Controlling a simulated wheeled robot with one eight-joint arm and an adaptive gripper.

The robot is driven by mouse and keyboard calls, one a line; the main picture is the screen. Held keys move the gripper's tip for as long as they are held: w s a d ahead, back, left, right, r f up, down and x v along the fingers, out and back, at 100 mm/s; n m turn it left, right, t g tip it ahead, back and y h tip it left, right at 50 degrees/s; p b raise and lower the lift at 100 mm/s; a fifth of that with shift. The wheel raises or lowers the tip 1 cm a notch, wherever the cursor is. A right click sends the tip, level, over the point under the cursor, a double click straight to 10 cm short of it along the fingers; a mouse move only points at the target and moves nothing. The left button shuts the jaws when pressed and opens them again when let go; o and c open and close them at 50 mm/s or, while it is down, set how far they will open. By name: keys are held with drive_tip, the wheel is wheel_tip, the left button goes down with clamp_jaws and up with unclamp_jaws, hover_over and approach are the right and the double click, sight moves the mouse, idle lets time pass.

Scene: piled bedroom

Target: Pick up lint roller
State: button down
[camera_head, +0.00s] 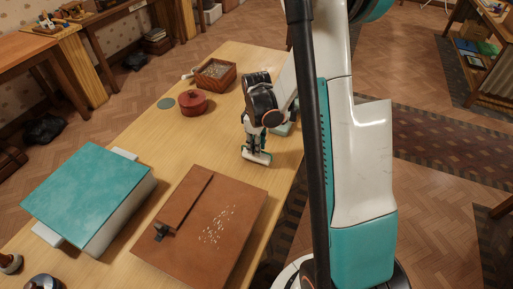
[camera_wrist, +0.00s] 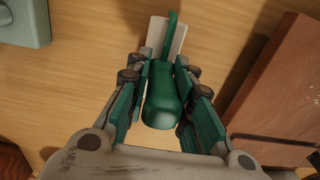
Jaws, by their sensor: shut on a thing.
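The lint roller has a dark green handle (camera_wrist: 163,105) and a pale roller head (camera_wrist: 158,37) with a green bar over it in the wrist view. In the head view, its whitish head (camera_head: 257,157) shows just below my gripper (camera_head: 256,143), over the wooden table. My gripper points down and is shut on the green handle, with one finger on each side in the wrist view (camera_wrist: 167,85). I cannot tell whether the roller touches the table. My fingers hide most of the handle in the head view.
A brown leather case (camera_head: 205,225) lies close by on the table (camera_head: 135,150). A large teal-covered book (camera_head: 85,195) lies left. A round red pot (camera_head: 193,102) and a brown box (camera_head: 215,75) stand behind. A teal object (camera_head: 283,129) is partly hidden beside my gripper.

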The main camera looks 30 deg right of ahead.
wheel_tip(320, 180, up, 19)
drive_tip(key=p, duration=0.5)
drive_tip(key=c, duration=2.2)
unclamp_jaws()
clamp_jaws()
wheel_tip(320, 180, up, 6)
drive_tip(key=p, duration=0.4)
